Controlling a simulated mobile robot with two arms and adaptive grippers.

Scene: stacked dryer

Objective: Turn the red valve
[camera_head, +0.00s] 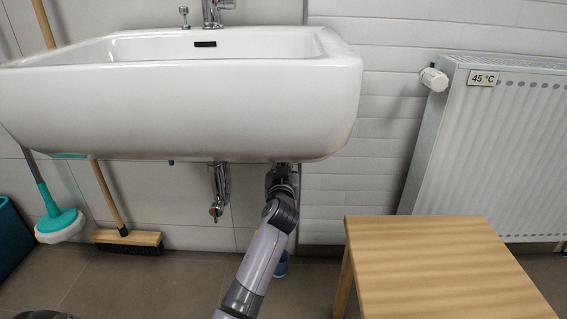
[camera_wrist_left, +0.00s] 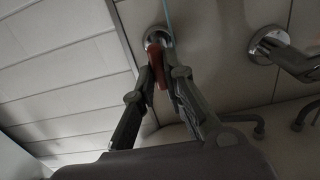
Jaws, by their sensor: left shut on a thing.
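The red valve (camera_wrist_left: 158,66) is a small red handle on a round chrome wall fitting (camera_wrist_left: 155,37), seen in the left wrist view. My left gripper (camera_wrist_left: 163,80) is shut on the red handle, with one finger on each side of it. In the head view my left arm reaches up under the white sink (camera_head: 200,105). My left gripper and the red valve are mostly hidden there by the sink's lower edge and the wrist. My right gripper is in neither view.
A chrome drain pipe (camera_head: 217,190) hangs under the sink, left of my arm. A wooden stool (camera_head: 430,255) stands at the right before a white radiator (camera_head: 500,150). A broom (camera_head: 127,241) and a round teal-and-white mop (camera_head: 60,225) lean at the left.

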